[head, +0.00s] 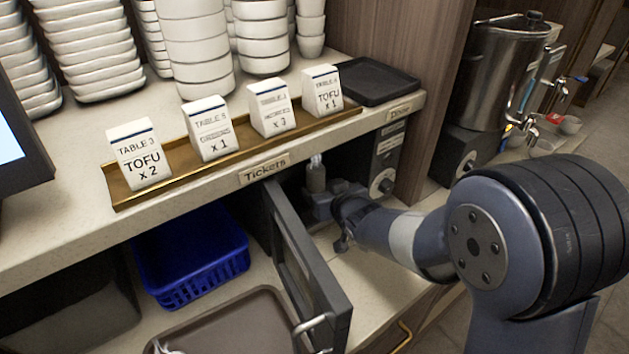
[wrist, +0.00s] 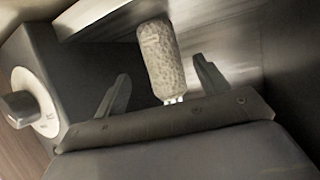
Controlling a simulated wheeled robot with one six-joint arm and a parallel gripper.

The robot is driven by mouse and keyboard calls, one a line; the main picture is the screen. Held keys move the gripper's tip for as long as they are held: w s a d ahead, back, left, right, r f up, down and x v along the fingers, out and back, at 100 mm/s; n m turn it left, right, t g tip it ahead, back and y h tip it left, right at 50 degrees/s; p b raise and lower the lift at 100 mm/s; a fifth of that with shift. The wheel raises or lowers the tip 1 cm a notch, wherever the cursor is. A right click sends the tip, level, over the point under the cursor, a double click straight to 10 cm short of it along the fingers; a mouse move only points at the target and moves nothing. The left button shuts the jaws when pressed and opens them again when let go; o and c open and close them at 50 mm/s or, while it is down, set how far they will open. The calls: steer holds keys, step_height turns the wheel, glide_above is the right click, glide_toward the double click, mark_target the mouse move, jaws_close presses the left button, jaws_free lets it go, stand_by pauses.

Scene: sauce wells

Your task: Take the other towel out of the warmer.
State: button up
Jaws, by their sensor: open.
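The warmer (head: 388,172) stands under the counter with its dark door (head: 300,262) swung open. A rolled, textured pale towel (head: 316,178) stands upright inside; it also shows in the wrist view (wrist: 157,55). My gripper (head: 324,204) reaches into the warmer's opening at the towel. In the wrist view my gripper (wrist: 163,86) is open, with one finger on each side of the towel and a gap to each. The towel's lower end is at the gripper's palm edge in that view; I cannot tell whether they touch.
A brown tray (head: 235,325) lies left of the open door, with a small white thing cut off at its near edge. A blue basket (head: 190,262) sits behind it. Ticket blocks (head: 212,130) stand on the counter above. The warmer's walls are close around my gripper.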

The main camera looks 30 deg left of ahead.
mark_target(319, 187)
steer(key=shift+p+x, duration=0.7)
steer(key=shift+x, duration=2.35)
steer(key=shift+s+a, duration=0.1)
steer(key=shift+s, duration=0.05)
steer(key=c, duration=1.1)
